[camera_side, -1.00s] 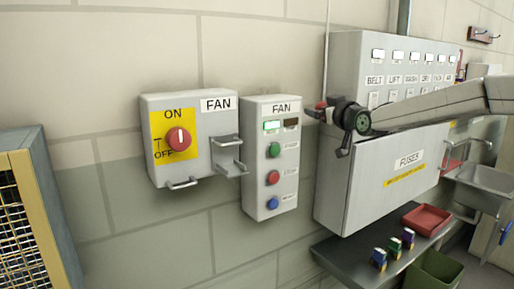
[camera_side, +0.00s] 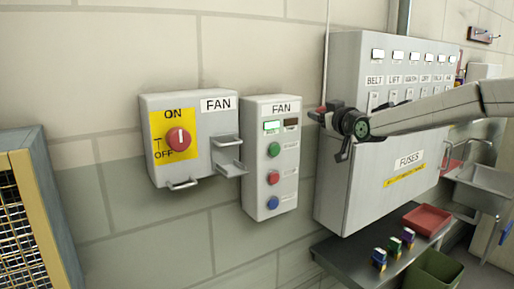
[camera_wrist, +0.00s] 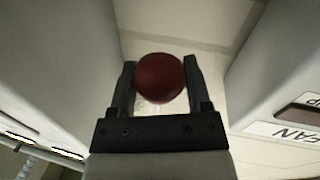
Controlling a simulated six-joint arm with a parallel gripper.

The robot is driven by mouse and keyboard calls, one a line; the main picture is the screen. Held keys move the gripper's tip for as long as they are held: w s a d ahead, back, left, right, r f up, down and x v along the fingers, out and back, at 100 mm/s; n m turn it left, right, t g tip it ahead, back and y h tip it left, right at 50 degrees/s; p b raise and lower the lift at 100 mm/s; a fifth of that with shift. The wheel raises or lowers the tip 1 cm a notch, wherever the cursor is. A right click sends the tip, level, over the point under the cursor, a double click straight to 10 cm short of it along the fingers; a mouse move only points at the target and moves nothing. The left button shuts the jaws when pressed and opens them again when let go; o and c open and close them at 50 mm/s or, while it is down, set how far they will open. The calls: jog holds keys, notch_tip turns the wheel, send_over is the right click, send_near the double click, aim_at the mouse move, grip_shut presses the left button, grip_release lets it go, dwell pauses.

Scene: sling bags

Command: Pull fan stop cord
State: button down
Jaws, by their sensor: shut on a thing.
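The stop cord (camera_side: 327,50) is a thin pale line hanging down the wall between the fan button box (camera_side: 272,155) and the fuse cabinet. A dark red ball (camera_wrist: 160,77) is at its lower end; it shows small in the side view (camera_side: 321,108). My gripper (camera_wrist: 160,85) is shut on the ball, with one finger on each side of it. In the side view my gripper (camera_side: 325,117) is at the fuse cabinet's left edge. On the button box, the left window (camera_side: 271,126) is lit and the right window (camera_side: 291,123) is dark.
The grey fuse cabinet (camera_side: 345,190) stands close to the right of my gripper. A fan switch (camera_side: 178,139) with a red knob is further left. Below are a shelf (camera_side: 340,255) with several small coloured items and a red tray (camera_side: 427,219).

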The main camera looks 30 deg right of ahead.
jog(key=shift+f, duration=1.75)
jog(key=shift+c, duration=0.2)
grip_release()
jog(key=shift+s+r, duration=0.1)
jog(key=shift+s+a, duration=0.1)
jog(key=shift+s, duration=0.3)
jog(key=s+a, duration=0.1)
jog(key=s, duration=0.5)
jog(key=shift+s+a, duration=0.15)
jog(key=shift+s, duration=0.2)
